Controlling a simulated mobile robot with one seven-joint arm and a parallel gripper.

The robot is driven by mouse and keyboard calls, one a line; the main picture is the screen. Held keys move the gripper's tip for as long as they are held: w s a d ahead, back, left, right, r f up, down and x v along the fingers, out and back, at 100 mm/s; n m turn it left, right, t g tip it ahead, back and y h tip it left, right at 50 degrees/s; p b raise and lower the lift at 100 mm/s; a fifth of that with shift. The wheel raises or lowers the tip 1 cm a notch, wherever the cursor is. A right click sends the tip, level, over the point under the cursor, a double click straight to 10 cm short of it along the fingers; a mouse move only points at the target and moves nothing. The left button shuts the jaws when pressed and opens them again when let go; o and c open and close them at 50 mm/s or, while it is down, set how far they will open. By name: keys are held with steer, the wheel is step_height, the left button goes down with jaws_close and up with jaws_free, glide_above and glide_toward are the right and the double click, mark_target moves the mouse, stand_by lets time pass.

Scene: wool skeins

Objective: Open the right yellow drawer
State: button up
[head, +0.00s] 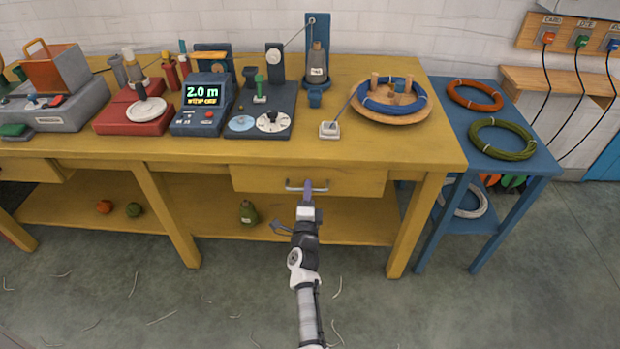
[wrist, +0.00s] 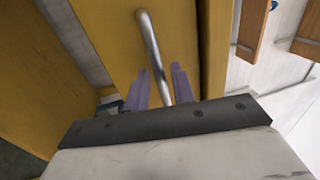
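The right yellow drawer (head: 345,181) sits under the front edge of the yellow workbench (head: 215,152) and looks closed. Its silver bar handle (head: 292,188) is at the middle of its front. My gripper (head: 308,190) is at the handle, covering the bar's right part in the head view. In the wrist view, my gripper's purple fingers (wrist: 160,85) stand on either side of the handle (wrist: 152,45), with small gaps beside the bar. The gripper looks open around it. The drawer front (wrist: 110,45) fills the area behind the bar.
A blue side table (head: 540,162) with wire coils stands to the right. A yellow bench leg (head: 413,225) is right of the drawer. A green bottle (head: 248,212) stands on the lower shelf. The floor (head: 180,300) before the bench is open, with scattered thread scraps.

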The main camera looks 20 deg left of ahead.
steer(key=shift+w+a+r, duration=0.1)
steer(key=shift+w+a, duration=0.05)
steer(key=shift+w, duration=0.3)
steer(key=shift+s, duration=0.1)
steer(key=shift+c, duration=0.4)
jaws_close()
